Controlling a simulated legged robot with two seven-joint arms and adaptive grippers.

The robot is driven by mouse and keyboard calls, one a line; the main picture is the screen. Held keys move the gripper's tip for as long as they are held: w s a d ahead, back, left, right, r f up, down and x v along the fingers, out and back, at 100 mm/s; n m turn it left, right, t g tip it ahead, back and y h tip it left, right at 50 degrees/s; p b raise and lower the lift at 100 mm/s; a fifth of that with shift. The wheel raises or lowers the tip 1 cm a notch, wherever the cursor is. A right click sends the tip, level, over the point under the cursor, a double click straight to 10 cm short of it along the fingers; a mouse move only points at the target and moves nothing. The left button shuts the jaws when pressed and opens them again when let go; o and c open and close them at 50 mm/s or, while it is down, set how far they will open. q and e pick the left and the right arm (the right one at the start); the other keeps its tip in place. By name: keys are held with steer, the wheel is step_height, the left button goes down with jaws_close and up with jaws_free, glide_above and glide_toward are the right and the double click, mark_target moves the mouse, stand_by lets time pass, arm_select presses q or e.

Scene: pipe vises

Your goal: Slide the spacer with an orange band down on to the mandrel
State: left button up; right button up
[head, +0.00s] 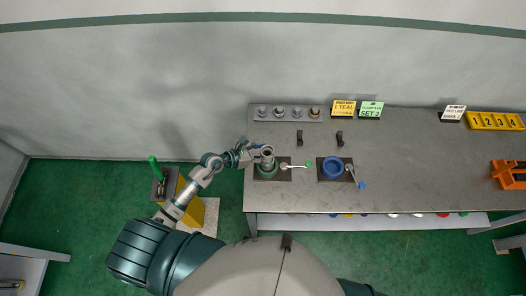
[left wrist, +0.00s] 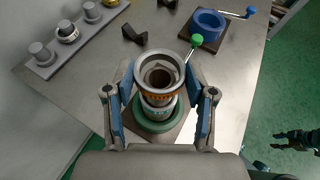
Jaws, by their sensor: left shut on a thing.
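The spacer with an orange band (left wrist: 158,96) is a grey ring, seen from above in the left wrist view. My left gripper (left wrist: 160,98) is shut on it, with one blue-padded finger on each side. In the head view my left gripper (head: 257,153) is at the green vise (head: 267,174). The spacer is above the green vise (left wrist: 157,124), in line with a pale collar (left wrist: 158,109) with teal marks. A dark round shape shows inside the bore; I cannot tell how far the mandrel reaches into it. What looks like my right gripper (left wrist: 296,141) is small and dark at the right.
A blue vise (head: 333,169) with a blue-tipped handle stands to the right. The green vise's handle (head: 296,166) points right. A rack (head: 286,113) with several grey parts stands at the back, near yellow and green signs (head: 357,108). Two black brackets (head: 299,138) lie between.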

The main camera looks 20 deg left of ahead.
stand_by(0.9)
arm_select(q)
steer(key=shift+d+f+b, duration=0.1)
steer(key=shift+f+b, duration=1.35)
steer(key=shift+f, duration=0.7)
steer(key=o, duration=1.2)
steer(key=shift+o, duration=0.2)
steer(key=shift+s, duration=0.1)
steer(key=v, duration=1.2)
steer(key=shift+f, duration=0.1)
